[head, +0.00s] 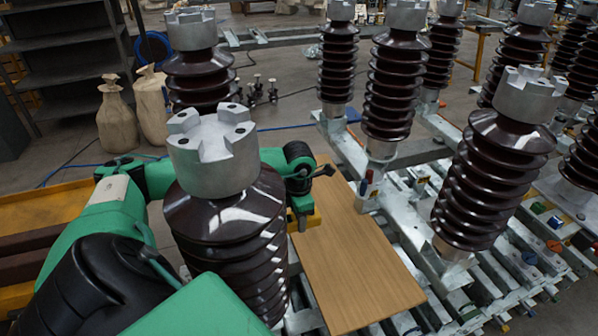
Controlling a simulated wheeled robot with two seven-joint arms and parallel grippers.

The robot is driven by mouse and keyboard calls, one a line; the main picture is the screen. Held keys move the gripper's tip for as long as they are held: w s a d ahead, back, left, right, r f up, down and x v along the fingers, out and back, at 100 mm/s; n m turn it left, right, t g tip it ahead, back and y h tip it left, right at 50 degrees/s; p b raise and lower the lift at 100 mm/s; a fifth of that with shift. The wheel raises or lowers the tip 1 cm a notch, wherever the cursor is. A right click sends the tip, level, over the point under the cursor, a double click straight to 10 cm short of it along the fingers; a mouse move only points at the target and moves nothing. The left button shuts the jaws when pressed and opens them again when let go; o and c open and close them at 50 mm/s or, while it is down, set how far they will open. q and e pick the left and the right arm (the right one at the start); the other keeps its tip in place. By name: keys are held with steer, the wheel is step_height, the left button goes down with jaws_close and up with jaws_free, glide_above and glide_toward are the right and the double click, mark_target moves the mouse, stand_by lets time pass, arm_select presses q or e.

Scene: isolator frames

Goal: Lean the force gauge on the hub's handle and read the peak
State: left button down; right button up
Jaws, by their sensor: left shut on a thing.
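My left arm reaches in from the left behind the nearest brown insulator (228,225), which hides part of it. My left gripper (302,208) is at the left edge of a wooden board (360,270), shut on a small yellow thing (313,218). This may be the force gauge, but it is too small and too covered to be sure. No gauge reading is legible. My right gripper is out of view.
Several tall brown ribbed insulators with grey metal caps (525,90) stand on a galvanised frame (345,150) at the right and back. Two cloth-wrapped bundles (116,115) and grey shelving (65,55) are at the back left. The board is mostly bare.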

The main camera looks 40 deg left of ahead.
arm_select(q)
steer(key=shift+s+a, duration=0.25)
steer(key=shift+s, duration=0.2)
stand_by(0.4)
steer(key=shift+s+a, duration=0.2)
steer(key=shift+s, duration=0.2)
stand_by(0.4)
stand_by(0.4)
steer(key=shift+w+d+b, duration=0.5)
steer(key=shift+w, duration=0.4)
steer(key=shift+w+d+b, duration=0.15)
steer(key=shift+w+d, duration=0.15)
steer(key=shift+w, duration=0.25)
steer(key=shift+w+d+b, duration=0.15)
steer(key=shift+w+d, duration=0.1)
steer(key=shift+w, duration=0.3)
steer(key=shift+r, duration=0.1)
step_height(320, 180, up, 15)
steer(key=p, duration=0.8)
